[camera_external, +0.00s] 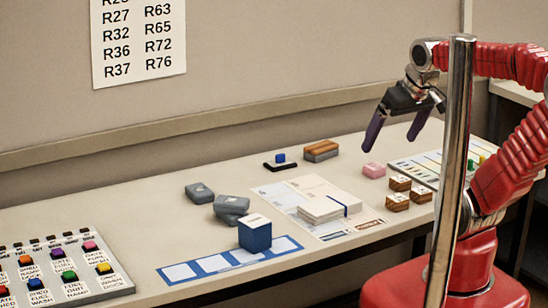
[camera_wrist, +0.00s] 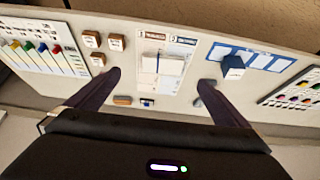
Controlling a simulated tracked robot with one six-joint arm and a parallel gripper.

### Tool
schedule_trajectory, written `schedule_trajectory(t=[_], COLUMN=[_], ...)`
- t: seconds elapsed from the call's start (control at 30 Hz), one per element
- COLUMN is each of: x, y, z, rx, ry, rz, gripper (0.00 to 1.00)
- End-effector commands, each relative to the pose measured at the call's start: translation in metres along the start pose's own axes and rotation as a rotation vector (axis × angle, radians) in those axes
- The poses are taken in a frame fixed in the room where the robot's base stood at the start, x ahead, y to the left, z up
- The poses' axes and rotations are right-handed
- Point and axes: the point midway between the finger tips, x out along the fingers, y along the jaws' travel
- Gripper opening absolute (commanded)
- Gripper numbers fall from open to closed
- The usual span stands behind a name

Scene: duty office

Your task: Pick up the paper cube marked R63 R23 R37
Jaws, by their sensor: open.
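A blue cube with a white top (camera_external: 255,234) stands upright on a blue strip with white squares (camera_external: 181,272) at the table's front. It also shows right of centre in the wrist view (camera_wrist: 232,66). Faint marks on its top are too small to read, so I cannot tell whether it bears R63 R23 R37. My gripper (camera_external: 391,143) is open and empty, above the back right of the table, well apart from the blue cube. Its two dark fingers are spread in the wrist view (camera_wrist: 159,78).
Several wooden cubes with pale tops (camera_external: 397,202) and a pink block (camera_external: 374,170) stand at right. A banded paper stack (camera_external: 323,198) lies mid-table. Grey blocks (camera_external: 231,204) lie behind the blue cube. A button panel (camera_external: 60,272) is front left. A metal post (camera_external: 450,170) stands before my arm.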

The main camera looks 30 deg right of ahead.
Motion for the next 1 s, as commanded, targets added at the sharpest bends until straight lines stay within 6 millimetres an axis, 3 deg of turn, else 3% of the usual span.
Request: schedule_trajectory(t=[0.47, 0.9, 1.0], x=[0.0006, 0.0005, 0.0005], y=[0.0002, 0.0002, 0.0002], z=[0.0002, 0.0001, 0.0001], rx=[0.001, 0.001, 0.001], ry=[-0.001, -0.001, -0.001], rz=[0.000, 0.000, 0.000], gripper=[1.00, 0.69, 0.67])
